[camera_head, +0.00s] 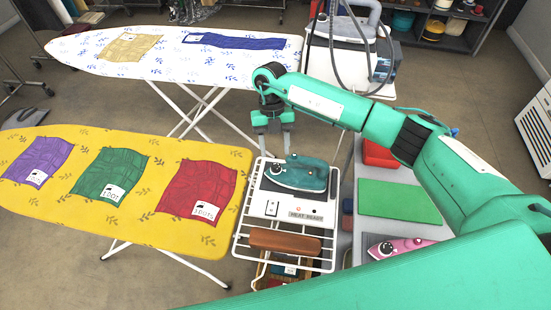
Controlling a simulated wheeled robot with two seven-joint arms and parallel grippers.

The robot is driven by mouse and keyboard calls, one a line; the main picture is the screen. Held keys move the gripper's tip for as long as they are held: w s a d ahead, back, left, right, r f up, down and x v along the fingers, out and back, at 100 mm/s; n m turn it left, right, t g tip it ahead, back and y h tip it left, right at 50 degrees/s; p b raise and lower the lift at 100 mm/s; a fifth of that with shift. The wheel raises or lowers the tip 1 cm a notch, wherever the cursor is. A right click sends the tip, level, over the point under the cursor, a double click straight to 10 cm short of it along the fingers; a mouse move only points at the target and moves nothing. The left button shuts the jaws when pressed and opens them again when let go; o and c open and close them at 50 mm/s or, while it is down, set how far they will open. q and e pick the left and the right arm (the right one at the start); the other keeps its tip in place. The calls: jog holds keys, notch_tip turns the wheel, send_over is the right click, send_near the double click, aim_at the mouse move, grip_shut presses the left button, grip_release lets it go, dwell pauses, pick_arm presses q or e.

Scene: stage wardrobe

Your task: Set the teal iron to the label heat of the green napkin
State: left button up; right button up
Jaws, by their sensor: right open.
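The teal iron (304,174) rests on a dark plate on the white wire rack (325,249) at the end of the yellow ironing board. A small round dial shows near its left end; its setting is too small to read. The green napkin (109,173) lies flat on the yellow board between a purple and a red napkin. It bears a white label (113,191) whose marks I cannot read surely. My right gripper (274,150) is open and empty, fingers down, just behind and left of the teal iron, apart from it. My left gripper is not in view.
A purple napkin (38,160) and a red napkin (197,190) lie on the yellow board (150,219). A "HEAT READY" panel (306,215) and a switch sit before the iron. A pink iron (398,247) is at right. A white board (140,75) stands behind.

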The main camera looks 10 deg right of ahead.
jog(key=b+v, duration=0.2)
jog(key=v, duration=0.7)
jog(key=shift+r, duration=0.15)
